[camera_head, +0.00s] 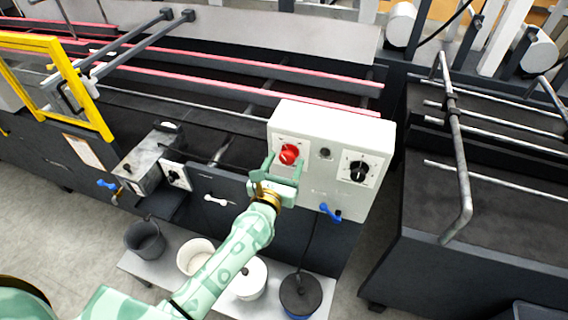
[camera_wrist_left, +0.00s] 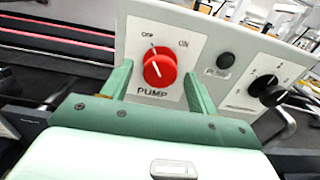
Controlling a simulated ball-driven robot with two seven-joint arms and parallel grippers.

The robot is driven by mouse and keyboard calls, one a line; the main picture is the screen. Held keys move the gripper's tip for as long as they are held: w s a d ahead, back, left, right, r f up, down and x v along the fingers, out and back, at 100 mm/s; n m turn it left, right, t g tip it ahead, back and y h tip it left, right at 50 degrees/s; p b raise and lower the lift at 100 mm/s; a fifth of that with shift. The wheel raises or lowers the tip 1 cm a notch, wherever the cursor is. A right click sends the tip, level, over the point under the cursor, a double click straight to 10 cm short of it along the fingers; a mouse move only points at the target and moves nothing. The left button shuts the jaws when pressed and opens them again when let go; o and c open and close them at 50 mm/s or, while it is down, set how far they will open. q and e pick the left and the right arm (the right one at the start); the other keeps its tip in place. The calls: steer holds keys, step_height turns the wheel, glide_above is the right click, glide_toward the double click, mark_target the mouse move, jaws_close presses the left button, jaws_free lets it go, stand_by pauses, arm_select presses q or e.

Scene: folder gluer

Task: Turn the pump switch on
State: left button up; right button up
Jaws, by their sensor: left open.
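The pump switch is a red round knob (camera_head: 289,154) on a white control box (camera_head: 330,192). In the left wrist view the red knob (camera_wrist_left: 160,70) has OFF and ON printed above it and PUMP below. Its white pointer mark leans toward OFF. My left gripper (camera_head: 283,163) is open in front of the knob. Its green fingers (camera_wrist_left: 158,85) stand to either side of the knob, and I cannot tell if they touch it. My right gripper is not in view.
A black selector knob (camera_head: 358,171) and a small dark button (camera_head: 324,153) sit right of the pump knob. A blue-handled valve (camera_head: 330,212) is below the box. Several pots, including a black-lidded one (camera_head: 300,294), stand below. A yellow frame (camera_head: 75,88) is at left.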

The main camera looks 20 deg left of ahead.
arm_select(q)
steer(key=c, duration=1)
